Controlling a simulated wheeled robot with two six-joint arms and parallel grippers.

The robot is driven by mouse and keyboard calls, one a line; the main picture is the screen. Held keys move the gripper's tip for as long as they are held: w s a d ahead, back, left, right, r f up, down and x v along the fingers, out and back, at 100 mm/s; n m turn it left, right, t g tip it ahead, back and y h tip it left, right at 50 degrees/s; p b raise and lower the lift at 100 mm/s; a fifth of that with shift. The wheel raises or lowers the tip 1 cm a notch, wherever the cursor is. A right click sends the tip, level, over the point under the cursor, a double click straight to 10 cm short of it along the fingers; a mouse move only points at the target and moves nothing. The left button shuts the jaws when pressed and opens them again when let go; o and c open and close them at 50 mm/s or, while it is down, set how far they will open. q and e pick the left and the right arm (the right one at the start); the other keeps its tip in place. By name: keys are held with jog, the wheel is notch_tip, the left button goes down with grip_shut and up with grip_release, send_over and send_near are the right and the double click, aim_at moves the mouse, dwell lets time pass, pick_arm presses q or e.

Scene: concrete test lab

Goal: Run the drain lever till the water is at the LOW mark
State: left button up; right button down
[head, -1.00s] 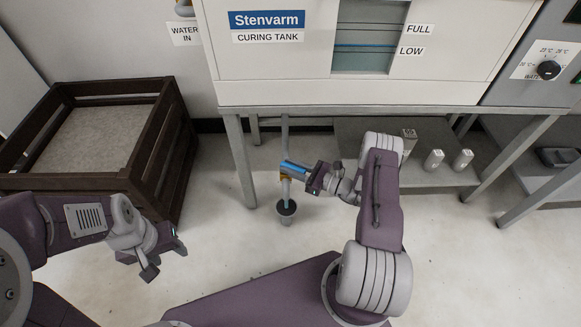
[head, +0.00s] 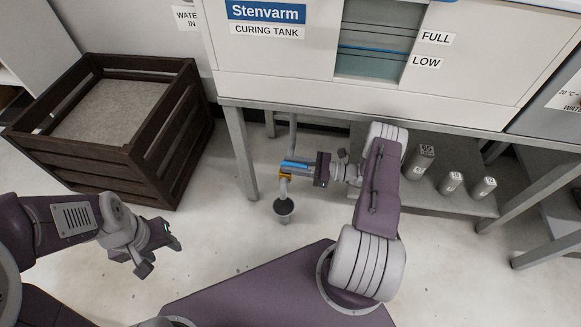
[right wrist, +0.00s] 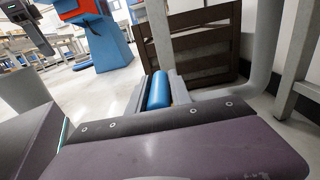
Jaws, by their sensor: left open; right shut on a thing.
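The blue drain lever (head: 296,164) lies nearly level across the drain pipe under the curing tank (head: 275,60). My right gripper (head: 310,169) is shut on it from the right; in the right wrist view the blue lever (right wrist: 158,92) sits between the fingers. Below the brass-coloured valve (head: 286,177), a pale spout points to a grey drain cup (head: 284,210) on the floor. No stream is clear there. My left gripper (head: 160,249) is open and empty, away from the tank.
A dark wooden crate (head: 150,160) stands on the floor at left. A tank stand leg (head: 241,155) is left of the drain pipe.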

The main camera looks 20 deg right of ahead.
jog(key=c, duration=1.3)
grip_release()
jog(key=shift+o, duration=0.2)
jog(key=shift+s+d+r+p, duration=0.1)
jog(key=shift+s+d+p, duration=0.05)
jog(key=shift+d+p, duration=0.15)
jog(key=p+v, duration=0.2)
jog(key=v, duration=0.6)
jog(key=shift+d, duration=0.2)
jog(key=shift+s, duration=0.15)
